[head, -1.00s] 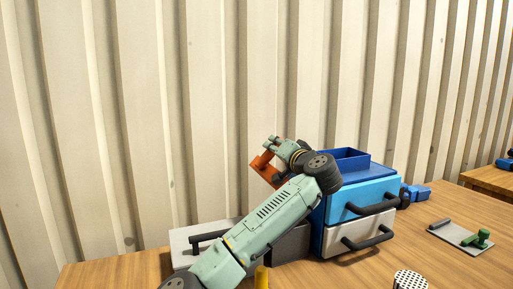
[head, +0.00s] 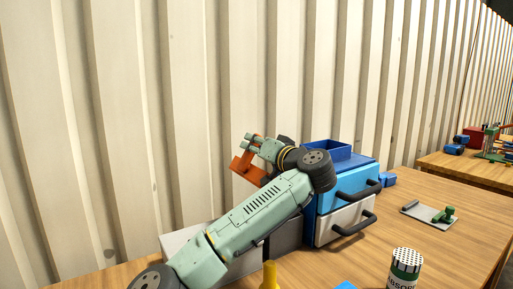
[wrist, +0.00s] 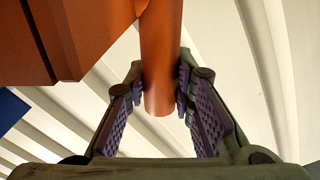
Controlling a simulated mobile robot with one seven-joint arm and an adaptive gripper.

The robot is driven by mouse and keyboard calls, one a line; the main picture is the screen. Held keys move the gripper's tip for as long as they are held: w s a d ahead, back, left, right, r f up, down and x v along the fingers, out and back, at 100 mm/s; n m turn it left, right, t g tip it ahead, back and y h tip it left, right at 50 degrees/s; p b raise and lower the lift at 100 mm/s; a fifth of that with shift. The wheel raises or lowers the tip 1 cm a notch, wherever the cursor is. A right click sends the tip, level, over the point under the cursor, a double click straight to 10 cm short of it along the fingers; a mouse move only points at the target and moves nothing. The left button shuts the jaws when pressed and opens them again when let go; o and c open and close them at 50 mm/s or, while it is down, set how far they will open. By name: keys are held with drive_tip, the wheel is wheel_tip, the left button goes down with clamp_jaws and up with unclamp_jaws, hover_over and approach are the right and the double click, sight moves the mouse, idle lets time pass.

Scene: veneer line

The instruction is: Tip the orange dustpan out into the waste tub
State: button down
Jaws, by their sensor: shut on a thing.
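The orange dustpan (head: 241,168) is held up in the air against the pale wall, left of the blue cabinet. My gripper (head: 254,146) is shut on its handle (wrist: 161,60); in the wrist view the finger pads (wrist: 181,92) press on both sides of the round handle. The dustpan's pan (wrist: 50,40) fills the upper left of the wrist view, and its contents cannot be seen. An open blue box (head: 327,153) stands on top of the cabinet, to the right of my gripper; I cannot tell whether it is the waste tub. Its inside is mostly hidden.
A blue and grey cabinet (head: 340,181) with dark handles stands on the wooden table behind my arm. A grey box (head: 185,238) is at its left. A yellow object (head: 270,275) and a perforated-top canister (head: 405,266) stand in front. A grey plate (head: 422,210) lies right.

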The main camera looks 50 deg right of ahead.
sight(242, 159)
drive_tip(key=a+n+b, duration=0.1)
drive_tip(key=w+a+f+n+b, duration=0.1)
drive_tip(key=a+n+b, duration=0.1)
drive_tip(key=b, duration=0.1)
drive_tip(key=shift+w+a+f, duration=0.15)
drive_tip(key=shift+a+f, duration=0.2)
drive_tip(key=a+n+b, duration=0.1)
drive_tip(key=f+n+b, duration=0.1)
drive_tip(key=b, duration=0.1)
drive_tip(key=shift+w+a+f, duration=0.2)
drive_tip(key=shift+w+a, duration=0.05)
drive_tip(key=shift+a, duration=0.1)
drive_tip(key=a+n+b, duration=0.1)
drive_tip(key=a+b, duration=0.1)
drive_tip(key=shift+w+f+n+b, duration=0.15)
drive_tip(key=shift+w+n+b, duration=0.15)
drive_tip(key=shift+n+b, duration=0.1)
